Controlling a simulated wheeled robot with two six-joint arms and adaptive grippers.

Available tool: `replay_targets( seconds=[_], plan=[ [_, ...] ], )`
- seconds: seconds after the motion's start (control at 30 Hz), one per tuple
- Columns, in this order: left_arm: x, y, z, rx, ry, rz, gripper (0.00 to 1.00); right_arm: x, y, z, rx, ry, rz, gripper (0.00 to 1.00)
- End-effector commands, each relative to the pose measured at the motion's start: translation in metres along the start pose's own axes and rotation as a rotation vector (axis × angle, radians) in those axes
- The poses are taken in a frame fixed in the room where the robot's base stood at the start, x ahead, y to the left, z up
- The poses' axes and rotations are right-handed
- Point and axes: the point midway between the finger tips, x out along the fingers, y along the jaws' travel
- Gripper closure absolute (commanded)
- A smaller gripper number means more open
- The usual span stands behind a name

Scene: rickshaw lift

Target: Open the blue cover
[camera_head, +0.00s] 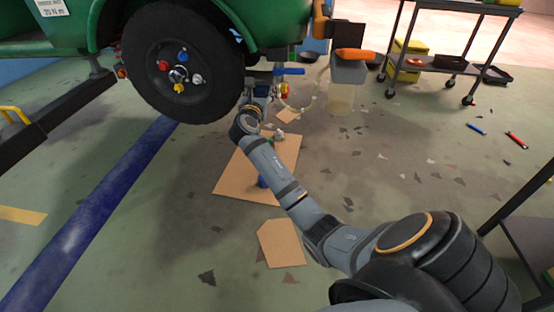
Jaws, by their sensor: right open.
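A small blue part (288,71), which looks like the blue cover, sits low under the rear of the green rickshaw (245,12), just right of the black wheel (180,66). It seems to lie level, but its hinge and underside are too small to tell. My right arm reaches up from the lower right. My right gripper (278,88) is open, close beside and below the blue part; I cannot tell whether they touch. My left gripper is out of view.
Cardboard sheets (232,180) lie on the floor beneath my arm. A dark cart (450,62) stands at the back right. The middle-right floor is mostly free, with scattered scraps.

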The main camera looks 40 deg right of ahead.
Motion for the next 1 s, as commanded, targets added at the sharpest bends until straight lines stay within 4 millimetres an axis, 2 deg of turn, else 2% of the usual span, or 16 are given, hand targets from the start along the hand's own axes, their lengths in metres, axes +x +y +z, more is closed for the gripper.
replay_targets(
  seconds=[0.03,0.3,0.37,0.4,0.67,1.0],
  plan=[
    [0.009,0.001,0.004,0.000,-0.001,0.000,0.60,-0.016,0.001,-0.005,-0.003,0.011,0.004,0.44],
    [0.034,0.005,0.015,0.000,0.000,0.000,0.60,-0.083,0.000,-0.006,0.000,0.010,0.003,0.44],
    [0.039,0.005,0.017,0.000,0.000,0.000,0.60,-0.098,-0.001,-0.005,0.001,0.010,0.001,0.44],
    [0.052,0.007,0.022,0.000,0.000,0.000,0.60,-0.097,0.003,-0.008,0.019,0.035,0.016,0.44],
    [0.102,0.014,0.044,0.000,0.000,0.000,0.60,-0.101,0.023,-0.067,0.231,0.248,0.097,0.44],
    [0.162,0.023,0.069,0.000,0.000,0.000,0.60,-0.135,0.019,-0.144,0.520,0.539,0.070,0.44]
  ],
)
